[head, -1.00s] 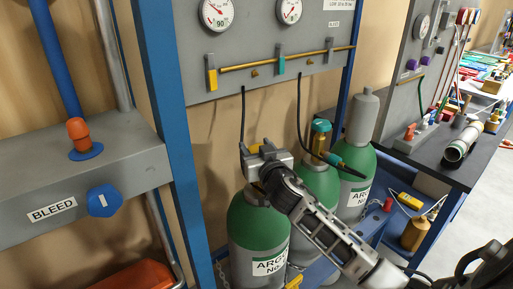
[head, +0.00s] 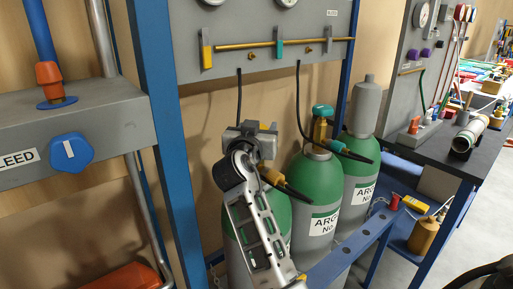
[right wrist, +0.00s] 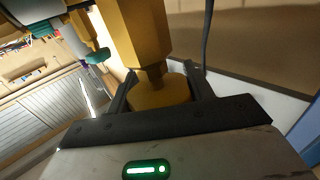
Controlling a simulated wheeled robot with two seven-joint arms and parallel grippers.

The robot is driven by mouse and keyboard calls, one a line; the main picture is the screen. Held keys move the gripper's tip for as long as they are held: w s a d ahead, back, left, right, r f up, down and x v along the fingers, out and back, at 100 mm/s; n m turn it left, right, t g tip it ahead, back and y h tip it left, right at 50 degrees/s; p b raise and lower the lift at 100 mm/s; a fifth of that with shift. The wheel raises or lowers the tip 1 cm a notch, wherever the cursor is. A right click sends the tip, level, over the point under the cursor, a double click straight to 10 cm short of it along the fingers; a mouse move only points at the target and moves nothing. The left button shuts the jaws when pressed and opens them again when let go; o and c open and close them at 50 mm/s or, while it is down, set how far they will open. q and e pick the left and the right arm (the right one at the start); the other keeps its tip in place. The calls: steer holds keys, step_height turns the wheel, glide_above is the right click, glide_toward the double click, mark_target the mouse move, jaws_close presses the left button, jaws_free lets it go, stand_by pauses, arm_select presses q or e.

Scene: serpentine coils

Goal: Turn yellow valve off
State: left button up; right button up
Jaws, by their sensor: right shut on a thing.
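The yellow valve's round knob (right wrist: 160,92) sits between the two fingers of my right gripper (right wrist: 160,95) in the right wrist view. A hex stem and a yellow valve body (right wrist: 138,30) rise beyond it. In the head view my right gripper (head: 250,140) is at the top of the nearest green argon cylinder (head: 278,212) and hides most of that valve. The gripper is shut on the knob. My left gripper is not in view.
A teal-knobbed valve (head: 322,112) tops the neighbouring green cylinder (head: 312,190). A capped cylinder (head: 362,150) stands to its right. A grey gauge panel (head: 270,62) with yellow and teal levers is above. A blue rail (head: 345,250) runs in front of the cylinders.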

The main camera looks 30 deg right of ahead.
steer(key=shift+f+m+g+h+b, duration=0.4)
steer(key=shift+m+g+h+b, duration=0.25)
steer(key=shift+b, duration=0.45)
steer(key=shift+s+d+r+m+g+h+b, duration=0.15)
steer(key=shift+m+g+h+b, duration=0.35)
steer(key=shift+g+b, duration=0.4)
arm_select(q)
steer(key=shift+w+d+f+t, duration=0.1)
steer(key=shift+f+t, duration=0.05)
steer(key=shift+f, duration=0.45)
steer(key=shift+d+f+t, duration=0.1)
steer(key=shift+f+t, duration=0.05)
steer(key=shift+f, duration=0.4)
arm_select(e)
steer(key=shift+r, duration=0.1)
steer(key=shift+m, duration=0.25)
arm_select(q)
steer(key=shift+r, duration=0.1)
arm_select(e)
steer(key=shift+r, duration=0.1)
steer(key=o, duration=1)
